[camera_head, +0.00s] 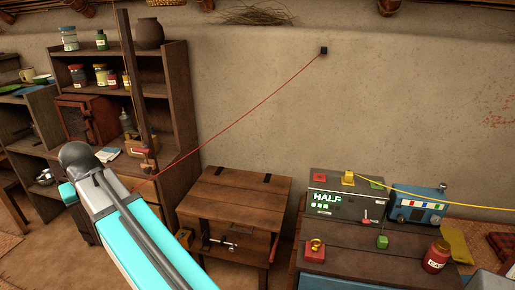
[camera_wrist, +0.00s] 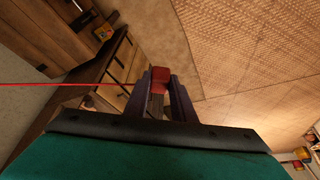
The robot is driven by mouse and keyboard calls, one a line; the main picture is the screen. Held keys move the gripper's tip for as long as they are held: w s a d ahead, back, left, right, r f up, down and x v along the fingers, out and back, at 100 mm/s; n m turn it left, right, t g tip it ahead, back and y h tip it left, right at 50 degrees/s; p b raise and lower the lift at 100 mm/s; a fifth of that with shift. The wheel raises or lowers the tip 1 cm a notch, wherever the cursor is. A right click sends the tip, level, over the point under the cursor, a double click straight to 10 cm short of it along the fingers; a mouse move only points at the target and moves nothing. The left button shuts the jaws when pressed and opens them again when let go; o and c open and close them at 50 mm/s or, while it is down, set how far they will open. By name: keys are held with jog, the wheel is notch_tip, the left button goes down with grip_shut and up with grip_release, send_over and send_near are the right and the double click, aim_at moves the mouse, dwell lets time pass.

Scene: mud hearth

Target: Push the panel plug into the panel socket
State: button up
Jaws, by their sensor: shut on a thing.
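In the wrist view my gripper (camera_wrist: 160,82) is shut on a small red block-shaped plug (camera_wrist: 160,74), which sits between the two dark fingertips. A taut red cable (camera_wrist: 60,85) runs from the left edge toward the fingers. In the head view the red cable (camera_head: 245,110) runs from a black wall block (camera_head: 323,50) down behind my arm; the gripper and held plug are hidden there. I cannot tell which fitting is the panel socket.
A wooden chest (camera_head: 235,190) stands mid-view, left of the dark table (camera_head: 400,262). Shelves (camera_head: 160,60) with jars stand left.

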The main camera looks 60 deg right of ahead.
jog(key=s+d+r+m+g+h+p, duration=0.1)
jog(key=s+d+m, duration=0.35)
jog(key=d, duration=0.75)
jog(key=s+d+r+m+g+h, duration=0.15)
jog(key=s+d+m, duration=0.3)
jog(key=d, duration=0.75)
jog(key=s+d+m+g+h+p, duration=0.15)
jog(key=s+d+m, duration=0.35)
jog(key=d, duration=0.8)
jog(key=s+d+r+m+g+y, duration=0.1)
jog(key=s+d+m+g, duration=0.1)
jog(key=s+d+m, duration=0.5)
jog(key=s+d+r+m+g+y+p, duration=0.1)
jog(key=s+d+m, duration=0.7)
jog(key=s+d, duration=0.8)
jog(key=s+r+g+y, duration=0.1)
jog(key=s, duration=0.6)
jog(key=shift+d+r+g, duration=0.15)
jog(key=shift+g, duration=0.15)
jog(key=shift+f+b, duration=1.1)
jog(key=shift+f, duration=0.95)
jog(key=shift+f+b, duration=0.4)
jog(key=shift+f, duration=0.45)
jog(key=shift+w+f, duration=0.1)
jog(key=shift+f, duration=0.5)
